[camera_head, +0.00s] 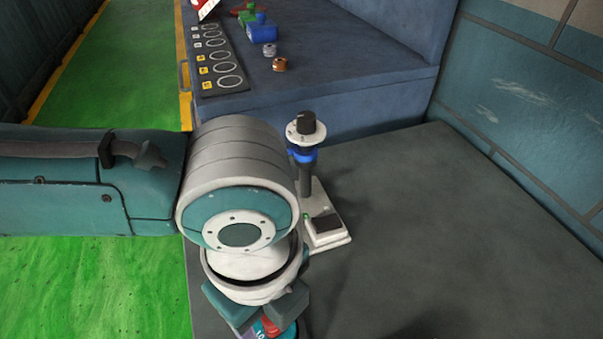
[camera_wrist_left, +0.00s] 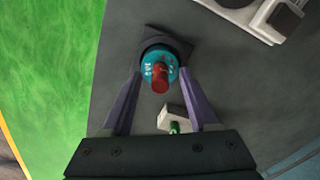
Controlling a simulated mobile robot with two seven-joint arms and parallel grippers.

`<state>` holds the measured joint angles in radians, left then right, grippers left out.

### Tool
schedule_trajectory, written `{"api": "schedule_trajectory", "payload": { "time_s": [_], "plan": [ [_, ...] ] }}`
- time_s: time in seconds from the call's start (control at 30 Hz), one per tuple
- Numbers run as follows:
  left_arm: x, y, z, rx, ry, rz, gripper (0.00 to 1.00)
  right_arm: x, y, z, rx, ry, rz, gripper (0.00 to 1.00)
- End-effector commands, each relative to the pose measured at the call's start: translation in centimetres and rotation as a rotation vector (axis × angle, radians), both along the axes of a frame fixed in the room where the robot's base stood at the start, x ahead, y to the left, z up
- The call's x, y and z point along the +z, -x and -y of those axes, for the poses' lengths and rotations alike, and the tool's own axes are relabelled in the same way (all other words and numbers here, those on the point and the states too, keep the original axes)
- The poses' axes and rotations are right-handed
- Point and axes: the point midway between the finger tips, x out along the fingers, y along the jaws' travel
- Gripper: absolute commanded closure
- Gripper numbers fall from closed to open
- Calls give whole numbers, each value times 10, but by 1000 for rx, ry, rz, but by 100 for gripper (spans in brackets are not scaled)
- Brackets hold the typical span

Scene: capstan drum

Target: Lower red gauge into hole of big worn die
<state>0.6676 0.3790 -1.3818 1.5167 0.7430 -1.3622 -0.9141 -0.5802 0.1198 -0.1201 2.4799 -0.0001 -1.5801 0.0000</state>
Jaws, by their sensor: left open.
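A red gauge stands upright between my left gripper's fingers (camera_wrist_left: 161,74) in the left wrist view. It shows a red knob (camera_wrist_left: 160,80) above a teal disc (camera_wrist_left: 150,64) with pale lettering. A dark angular block (camera_wrist_left: 180,46), possibly the big worn die, lies under or just behind the disc; its hole is hidden, and I cannot tell whether the gauge is in it. In the head view the left gripper (camera_head: 262,316) is at the bottom edge, with the red knob (camera_head: 270,328) partly hidden by it. The left fingers are open around the gauge. My right gripper is not in view.
A white-based stand (camera_head: 324,232) with a dark post and dial is close right of my left wrist. A small pale block (camera_wrist_left: 172,118) with a green part is near the fingers. The grey table's right side is clear. A blue bench (camera_head: 330,80) behind holds a marked strip (camera_head: 213,58) and small parts.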

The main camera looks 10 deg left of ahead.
Motion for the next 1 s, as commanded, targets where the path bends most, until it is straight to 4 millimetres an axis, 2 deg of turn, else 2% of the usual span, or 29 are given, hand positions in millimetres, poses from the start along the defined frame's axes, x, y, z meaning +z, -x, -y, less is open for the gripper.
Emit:
{"api": "schedule_trajectory", "payload": {
  "time_s": [0.27, 0.37, 0.7, 0.83, 1.0],
  "plan": [
    [4, 0, 0, 0, 1, 0, 40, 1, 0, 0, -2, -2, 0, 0],
    [17, 0, 1, -1, 2, 2, 40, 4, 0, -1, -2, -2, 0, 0],
    [82, -1, 0, -1, 2, 4, 40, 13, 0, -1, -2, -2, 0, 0],
    [96, -1, 0, 0, 1, 2, 40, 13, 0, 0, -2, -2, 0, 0],
    [100, 0, 0, 0, 0, 0, 40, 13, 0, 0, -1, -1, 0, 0]
  ]
}}
